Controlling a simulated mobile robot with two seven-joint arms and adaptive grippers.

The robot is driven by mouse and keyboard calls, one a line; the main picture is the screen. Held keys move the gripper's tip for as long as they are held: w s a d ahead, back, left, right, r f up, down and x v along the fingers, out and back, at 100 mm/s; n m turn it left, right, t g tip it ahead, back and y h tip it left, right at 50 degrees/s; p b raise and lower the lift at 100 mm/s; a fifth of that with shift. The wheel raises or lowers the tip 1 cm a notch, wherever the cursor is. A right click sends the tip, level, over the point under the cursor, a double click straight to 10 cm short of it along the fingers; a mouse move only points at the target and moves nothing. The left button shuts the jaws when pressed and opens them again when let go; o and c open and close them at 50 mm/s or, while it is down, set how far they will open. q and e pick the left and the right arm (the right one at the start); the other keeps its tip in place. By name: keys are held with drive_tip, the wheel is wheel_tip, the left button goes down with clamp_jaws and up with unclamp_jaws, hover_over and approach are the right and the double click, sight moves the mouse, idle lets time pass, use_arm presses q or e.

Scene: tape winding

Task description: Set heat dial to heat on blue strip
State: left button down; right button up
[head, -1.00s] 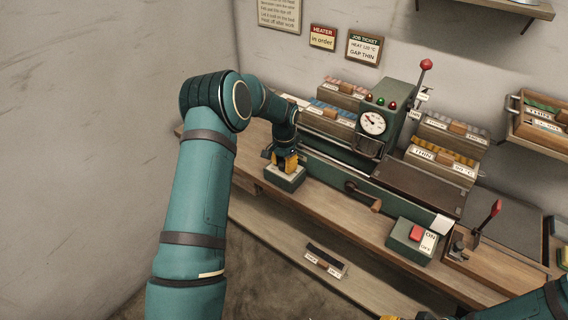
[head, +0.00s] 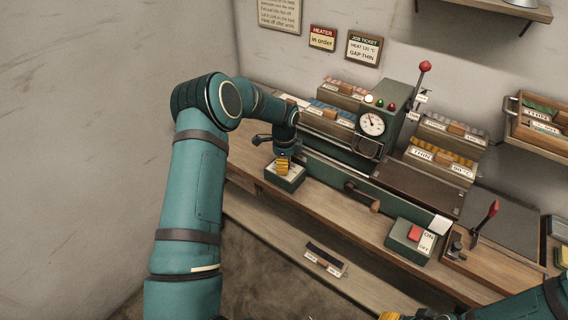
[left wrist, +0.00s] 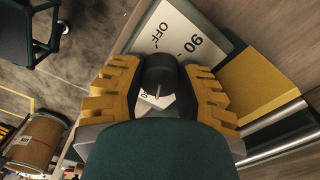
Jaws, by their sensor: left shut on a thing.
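The heat dial's box (head: 296,181) sits on the bench at the left end of the machine. My left gripper (head: 283,166) points down over it. In the left wrist view its yellow fingers (left wrist: 158,95) are shut around the black dial knob (left wrist: 158,66). The white dial face (left wrist: 190,30) shows "OFF" and "90"; other marks are mostly hidden by the gripper. A rack with bluish strips (head: 330,111) stands behind the machine. At the bottom edge, only a yellow bit of my right gripper (head: 388,316) shows.
The machine carries a round gauge (head: 372,124), lamps and a red-knobbed lever (head: 425,66). A crank (head: 363,197) and a red-buttoned switch box (head: 410,240) stand at its front. The job ticket (head: 364,48) reads heat 120 °C, gap thin.

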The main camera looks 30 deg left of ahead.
use_arm(q)
drive_tip(key=shift+s+f+m, duration=0.1)
drive_tip(key=shift+f+m, duration=0.05)
drive_tip(key=shift+m, duration=1.05)
drive_tip(key=c, duration=0.8)
unclamp_jaws()
